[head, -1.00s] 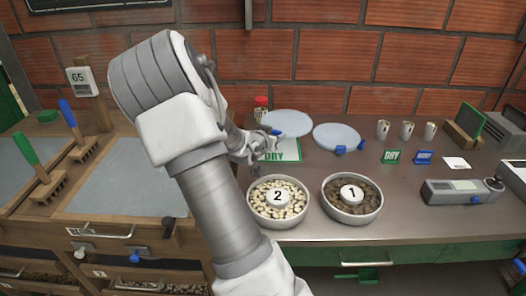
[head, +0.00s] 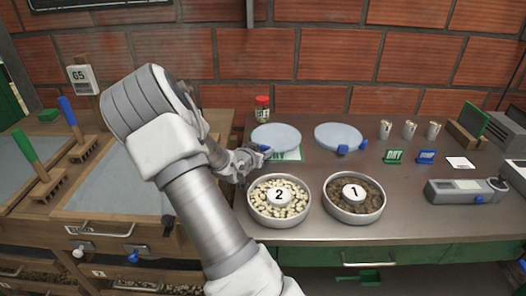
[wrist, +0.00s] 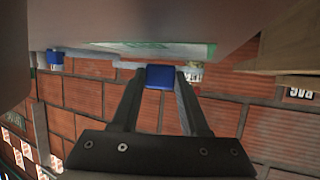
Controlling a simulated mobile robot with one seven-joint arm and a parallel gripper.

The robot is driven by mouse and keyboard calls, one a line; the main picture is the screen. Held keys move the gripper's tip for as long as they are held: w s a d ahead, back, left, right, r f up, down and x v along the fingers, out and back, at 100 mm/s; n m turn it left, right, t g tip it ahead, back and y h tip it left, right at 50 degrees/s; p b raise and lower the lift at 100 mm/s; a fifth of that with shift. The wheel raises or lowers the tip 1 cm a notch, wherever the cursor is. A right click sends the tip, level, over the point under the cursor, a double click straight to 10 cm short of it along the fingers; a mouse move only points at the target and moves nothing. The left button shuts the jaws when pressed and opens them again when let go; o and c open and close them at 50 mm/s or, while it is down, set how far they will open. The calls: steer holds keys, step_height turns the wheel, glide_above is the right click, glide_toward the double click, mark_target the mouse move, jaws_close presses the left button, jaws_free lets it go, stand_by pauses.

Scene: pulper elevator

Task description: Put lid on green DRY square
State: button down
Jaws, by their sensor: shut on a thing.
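A pale blue round lid (head: 276,136) with a blue handle is held by my gripper (head: 260,152). In the wrist view the fingers of my gripper (wrist: 160,82) are shut on the blue handle (wrist: 160,76). The lid is over the green-edged DRY square (head: 294,155) on the counter and hides most of it. The square's green edge also shows in the wrist view (wrist: 195,49). I cannot tell whether the lid touches the square. A second pale blue lid (head: 338,136) with blue handle parts lies to the right.
Bowl 2 (head: 252,205) with pale beans and bowl 1 (head: 327,203) with brown beans stand in front. A red-capped jar (head: 262,108) stands behind the lid. Several cups (head: 409,130), a green DRY sign (head: 393,157) and a blue sign (head: 425,156) are to the right.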

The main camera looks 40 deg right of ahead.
steer(key=shift+f+b, duration=0.35)
steer(key=shift+f, duration=0.15)
steer(key=shift+c, duration=2.1)
jaws_free()
steer(key=shift+r, duration=0.15)
